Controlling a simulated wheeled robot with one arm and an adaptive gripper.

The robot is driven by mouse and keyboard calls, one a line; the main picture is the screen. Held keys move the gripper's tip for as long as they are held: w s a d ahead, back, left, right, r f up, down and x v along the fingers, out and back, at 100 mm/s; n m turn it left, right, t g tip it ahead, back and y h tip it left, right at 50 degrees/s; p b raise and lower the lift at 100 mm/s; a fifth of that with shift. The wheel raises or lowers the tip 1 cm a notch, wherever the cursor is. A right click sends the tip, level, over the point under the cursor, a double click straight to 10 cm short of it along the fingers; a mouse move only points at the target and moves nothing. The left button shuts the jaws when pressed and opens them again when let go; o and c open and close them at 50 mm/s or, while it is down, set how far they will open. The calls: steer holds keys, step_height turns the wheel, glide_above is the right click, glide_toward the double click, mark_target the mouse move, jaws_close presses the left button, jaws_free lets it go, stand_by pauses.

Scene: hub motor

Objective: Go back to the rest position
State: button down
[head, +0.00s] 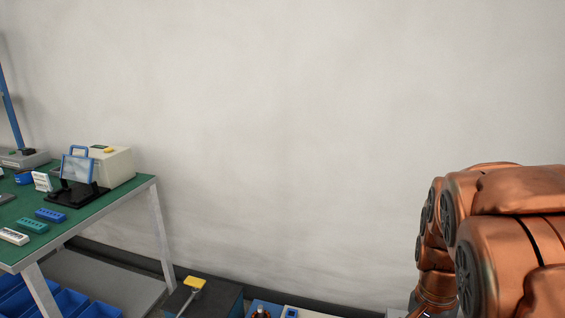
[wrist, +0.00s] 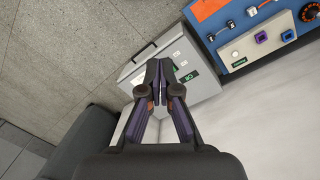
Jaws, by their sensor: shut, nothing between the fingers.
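My gripper (wrist: 159,64) shows in the wrist view with its two fingertips together, shut and empty. Its fingertips overlap a grey cabinet (wrist: 133,81) with a green label, seen behind them; I cannot tell the distance between them. In the head view my copper-coloured arm (head: 490,240) is folded at the right edge. The gripper itself does not show clearly there.
A green-topped workbench (head: 95,207) with a cream box (head: 118,167) and small blocks stands at the left. Blue bins (head: 70,303) sit below it. A yellow-headed tool (head: 194,282) is at the bottom.

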steer(key=s+a+r+n+p, duration=0.5)
steer(key=s+r, duration=0.2)
steer(key=s, duration=0.1)
steer(key=s+a+r+n+p, duration=0.5)
steer(key=s+r+n+p, duration=0.1)
steer(key=s+r, duration=0.1)
steer(key=shift+s+a+g, duration=0.3)
steer(key=shift+s, duration=0.2)
